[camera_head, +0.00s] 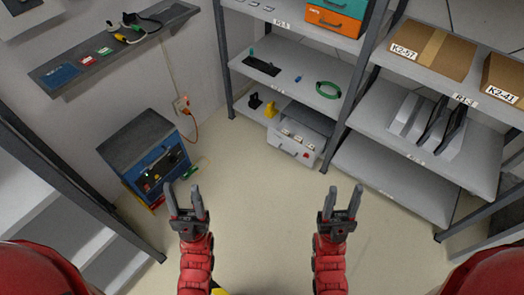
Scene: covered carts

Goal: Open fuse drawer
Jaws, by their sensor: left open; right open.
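A light grey box or drawer (290,158) sits at the bottom of the middle shelf rack, at its right end. It has a dark handle on its front and small red-and-white items along its top front edge. I cannot tell from this view how far out it stands. No label reading "fuse" is legible. My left gripper (184,192) is open and empty, raised over the floor well in front of the rack. My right gripper (342,192) is open and empty, nearer the grey box but apart from it.
A blue box with a grey top (150,160) stands on the floor at left. Yellow and black items (263,106) are left of the grey box. A right-hand shelf (395,180) is empty. The floor (265,205) between is clear.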

